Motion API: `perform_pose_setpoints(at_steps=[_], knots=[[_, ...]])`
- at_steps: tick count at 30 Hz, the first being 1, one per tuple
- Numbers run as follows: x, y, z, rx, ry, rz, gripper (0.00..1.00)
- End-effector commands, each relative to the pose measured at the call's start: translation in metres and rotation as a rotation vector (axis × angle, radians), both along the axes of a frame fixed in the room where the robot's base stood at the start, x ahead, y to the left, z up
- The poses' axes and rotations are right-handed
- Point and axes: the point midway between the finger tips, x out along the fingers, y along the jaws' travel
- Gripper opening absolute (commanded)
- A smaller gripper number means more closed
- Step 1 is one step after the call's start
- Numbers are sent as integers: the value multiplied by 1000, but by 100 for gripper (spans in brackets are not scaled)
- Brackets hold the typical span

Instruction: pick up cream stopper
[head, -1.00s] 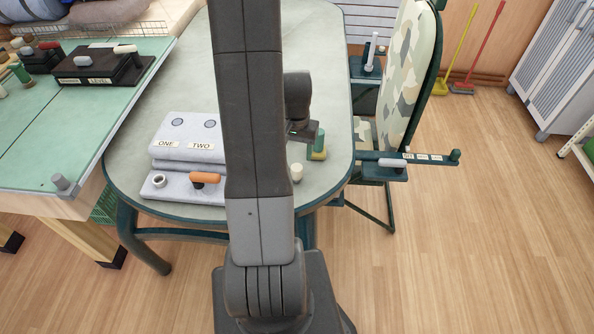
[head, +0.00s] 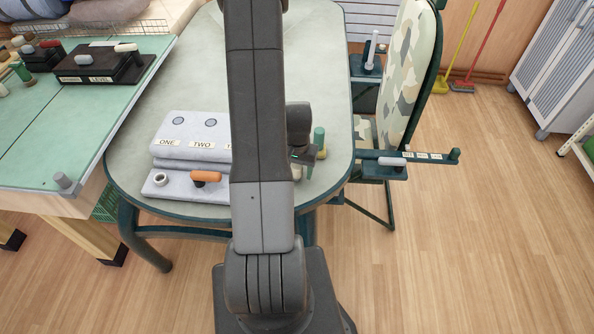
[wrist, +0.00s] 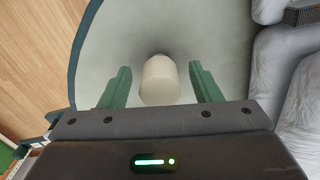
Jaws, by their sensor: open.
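The cream stopper (wrist: 159,82) stands on the pale table top, between the two green fingers of my gripper (wrist: 160,72) in the wrist view. Gaps show on both sides of it, and neither finger touches it. In the head view, the cream stopper (head: 297,173) is partly hidden beside my arm link. My gripper (head: 304,168) is low over the table there, with its fingers pointing down around the stopper, open and empty.
The table's rim (head: 332,192) is close on the right.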

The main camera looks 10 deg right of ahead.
Motion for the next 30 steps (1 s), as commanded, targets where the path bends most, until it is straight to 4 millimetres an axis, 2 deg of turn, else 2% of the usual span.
perform_pose_setpoints(at_steps=[3,12,23,30], knots=[[0,0,0,0,0,0,58],[0,0,0,0,0,0,0],[0,0,5,0,-1,0,0],[1,0,28,-1,-4,0,0]])
